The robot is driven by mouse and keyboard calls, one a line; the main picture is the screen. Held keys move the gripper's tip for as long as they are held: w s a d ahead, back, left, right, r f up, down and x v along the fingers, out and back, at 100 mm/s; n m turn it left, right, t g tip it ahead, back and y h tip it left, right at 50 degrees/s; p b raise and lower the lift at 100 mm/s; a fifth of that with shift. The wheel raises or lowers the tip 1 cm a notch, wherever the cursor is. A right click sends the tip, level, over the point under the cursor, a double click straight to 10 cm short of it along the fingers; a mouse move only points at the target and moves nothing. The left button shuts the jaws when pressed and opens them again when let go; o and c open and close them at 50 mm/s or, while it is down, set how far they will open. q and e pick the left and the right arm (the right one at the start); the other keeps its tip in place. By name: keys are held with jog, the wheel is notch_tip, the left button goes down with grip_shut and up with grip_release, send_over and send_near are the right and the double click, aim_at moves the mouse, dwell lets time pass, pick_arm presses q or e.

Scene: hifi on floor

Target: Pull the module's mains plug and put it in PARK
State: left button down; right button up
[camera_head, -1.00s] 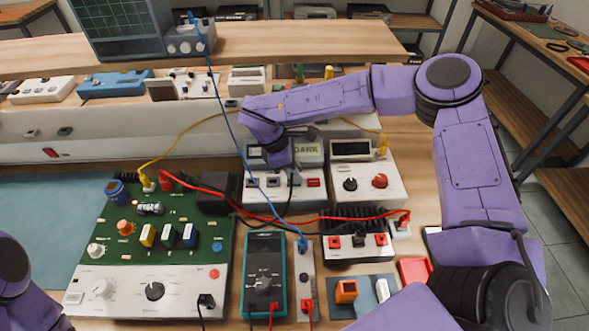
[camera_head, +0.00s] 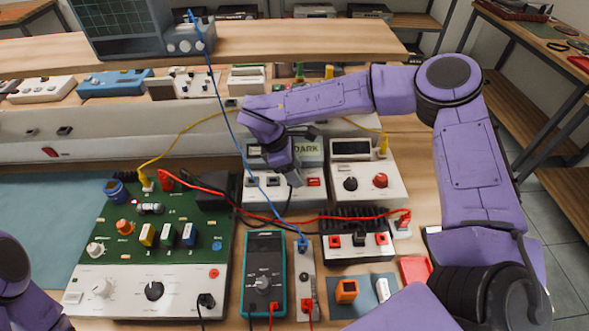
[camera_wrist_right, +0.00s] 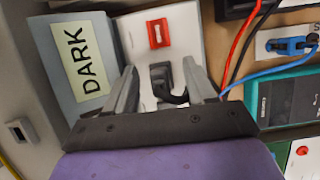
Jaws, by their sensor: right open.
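My right gripper (camera_head: 292,180) points down over a white socket box (camera_head: 311,195) in the middle of the bench. In the right wrist view, its open fingers (camera_wrist_right: 160,90) stand on either side of a black plug (camera_wrist_right: 160,78) with a dark cable, seated in the white box. I cannot tell whether either finger touches the plug. A red switch (camera_wrist_right: 157,33) sits beside the plug. A grey box (camera_wrist_right: 70,85) behind it has a yellow label that reads like DARK; no PARK label is legible. Only a purple part of my left arm shows at lower left.
A green circuit board module (camera_head: 185,258) stands at left and a teal multimeter (camera_head: 264,284) in front. Red, blue and yellow leads cross close to the right gripper. A white unit with a red knob (camera_head: 368,190) stands to the right.

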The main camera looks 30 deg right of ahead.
jog(key=s+d+v, duration=0.1)
jog(key=v, duration=1.4)
jog(key=shift+d+r, duration=0.25)
jog(key=shift+r, duration=0.15)
jog(key=shift+f, duration=0.1)
